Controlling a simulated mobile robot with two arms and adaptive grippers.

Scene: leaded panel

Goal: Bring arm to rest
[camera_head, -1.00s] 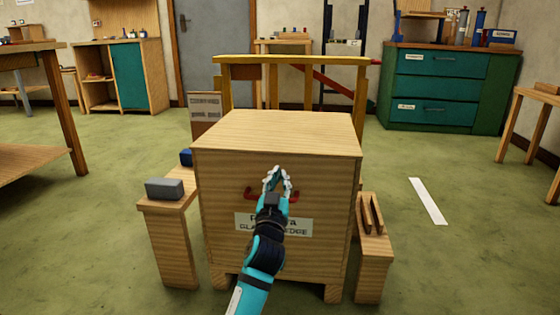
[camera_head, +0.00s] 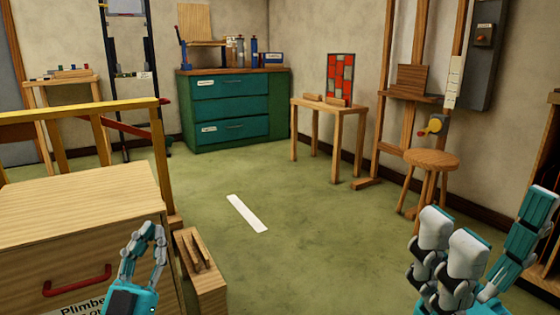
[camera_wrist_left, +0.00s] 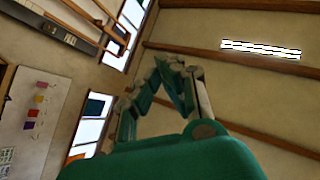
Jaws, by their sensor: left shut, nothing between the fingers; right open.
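My left gripper (camera_head: 145,245) is at the lower left of the head view, in front of the wooden cabinet (camera_head: 75,210) with a red handle. Its fingers are shut with nothing between them. In the left wrist view the same gripper (camera_wrist_left: 175,65) points up, with only ceiling and upper walls behind it. My right gripper (camera_head: 480,235) is at the lower right of the head view, fingers spread wide, open and empty. Neither gripper visibly touches anything.
A low wooden block stand (camera_head: 205,285) stands beside the cabinet. A round stool (camera_head: 432,160) and a small table (camera_head: 335,107) bearing a red leaded panel (camera_head: 340,78) stand at right. Teal drawers (camera_head: 232,110) are at the back. The green floor around the white strip (camera_head: 247,213) is clear.

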